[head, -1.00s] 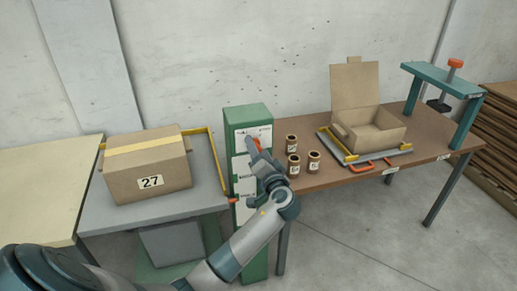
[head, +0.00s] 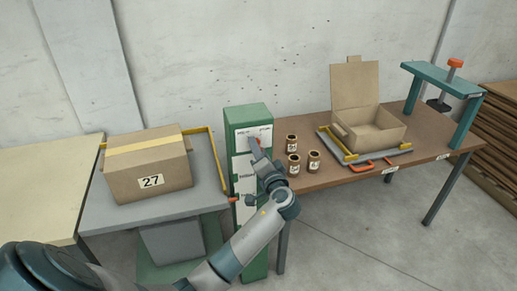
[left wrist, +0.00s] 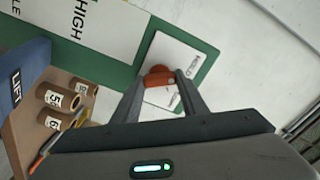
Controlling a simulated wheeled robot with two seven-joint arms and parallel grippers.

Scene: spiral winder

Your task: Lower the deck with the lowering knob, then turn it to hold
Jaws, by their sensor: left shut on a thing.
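The green control post (head: 249,112) stands between the grey deck and the brown table, with white label plates on its front. My left gripper (head: 256,146) is at the top plate. The fingers partly hide the knob. The grey deck (head: 97,217) carries a closed cardboard box (head: 150,165) labelled 27. My right gripper is in neither view.
An open carton (head: 372,130) sits on a tray there, near a teal press frame (head: 440,77). A pale table (head: 45,190) is at the far left.

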